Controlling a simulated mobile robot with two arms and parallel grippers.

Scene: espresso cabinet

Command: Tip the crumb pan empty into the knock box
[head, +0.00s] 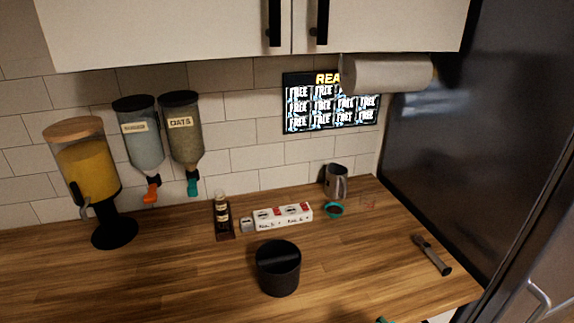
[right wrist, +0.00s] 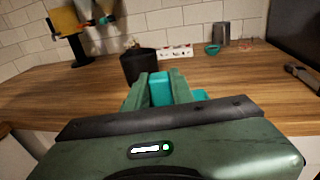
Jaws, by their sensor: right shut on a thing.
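The knock box (head: 278,268) is a black round bin with a bar across its open top. It stands upright on the wooden counter, and also shows in the right wrist view (right wrist: 140,66). My right gripper (right wrist: 161,86) is shut on a teal piece (right wrist: 160,92), which looks like part of the crumb pan. More teal (right wrist: 201,95) shows to the right, behind the gripper body. The pan's tray and any crumbs are hidden. The gripper is in front of the knock box, apart from it. My left gripper is not in view.
Behind the knock box are a dark bottle (head: 222,217) and a white power strip (head: 283,216). A dark-handled tool (head: 432,255) lies right. The counter (head: 350,265) right of the box is clear.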

